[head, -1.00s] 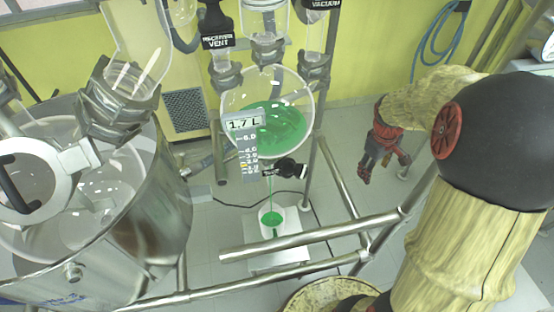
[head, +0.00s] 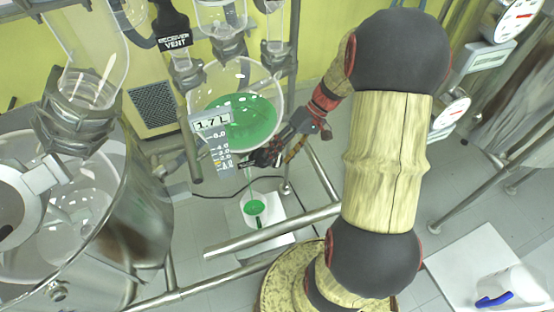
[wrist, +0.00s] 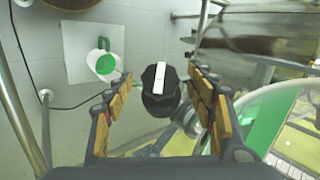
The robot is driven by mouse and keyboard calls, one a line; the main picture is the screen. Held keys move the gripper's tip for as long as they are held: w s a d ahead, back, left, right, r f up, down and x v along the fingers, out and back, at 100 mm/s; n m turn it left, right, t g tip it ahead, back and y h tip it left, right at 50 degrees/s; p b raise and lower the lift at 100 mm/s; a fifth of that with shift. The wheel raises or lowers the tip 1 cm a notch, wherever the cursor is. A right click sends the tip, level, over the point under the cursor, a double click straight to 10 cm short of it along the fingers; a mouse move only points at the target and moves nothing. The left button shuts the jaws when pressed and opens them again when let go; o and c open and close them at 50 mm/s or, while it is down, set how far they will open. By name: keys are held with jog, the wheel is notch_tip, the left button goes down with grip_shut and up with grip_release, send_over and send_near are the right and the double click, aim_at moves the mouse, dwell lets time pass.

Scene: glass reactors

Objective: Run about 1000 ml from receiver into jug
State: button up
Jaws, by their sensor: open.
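The receiver (head: 262,85) is a round glass vessel with green liquid in its lower part. Its display (head: 212,123) reads 1.7 L. A black valve handle (wrist: 160,88) sits at its outlet, between the spread fingers of my gripper (wrist: 158,84) in the wrist view. My gripper is open and I see no clear contact with the handle. In the head view, my gripper (head: 283,150) reaches in from the right and partly hides the valve. The white jug (head: 254,222) stands below the outlet with green liquid inside; it also shows in the wrist view (wrist: 96,64).
The jug stands on a white plate (head: 280,240) on the floor. Metal frame rails (head: 270,232) run in front of it. A large steel vessel (head: 150,235) is at left. A white container with a blue handle (head: 512,288) stands at bottom right.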

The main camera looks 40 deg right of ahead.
jog(key=shift+x, duration=0.95)
jog(key=c, duration=0.3)
jog(key=c, duration=0.9)
